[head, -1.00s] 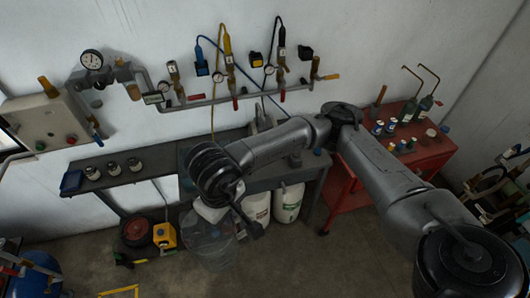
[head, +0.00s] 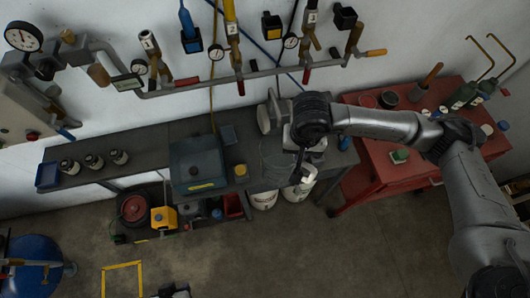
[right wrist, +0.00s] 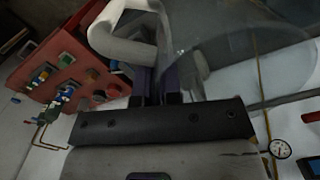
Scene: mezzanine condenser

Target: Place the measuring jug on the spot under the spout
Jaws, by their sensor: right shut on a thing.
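The measuring jug (head: 275,160) is a clear vessel at the right end of the grey bench in the head view. My right gripper (head: 298,172) is shut on its pale handle. In the right wrist view the fingers (right wrist: 157,88) close on the thick white handle (right wrist: 125,35), and the clear jug wall (right wrist: 240,60) fills the upper right. I cannot tell whether the jug touches the bench. A pale round fitting (head: 264,119) stands behind it. The spout and the spot under it cannot be made out clearly. A dark piece of my left gripper (head: 174,291) shows at the bottom edge.
White containers (head: 264,200) stand below. A red cabinet (head: 385,168) is to the right. Gauged pipework (head: 205,84) runs along the wall above. The front floor is mostly clear.

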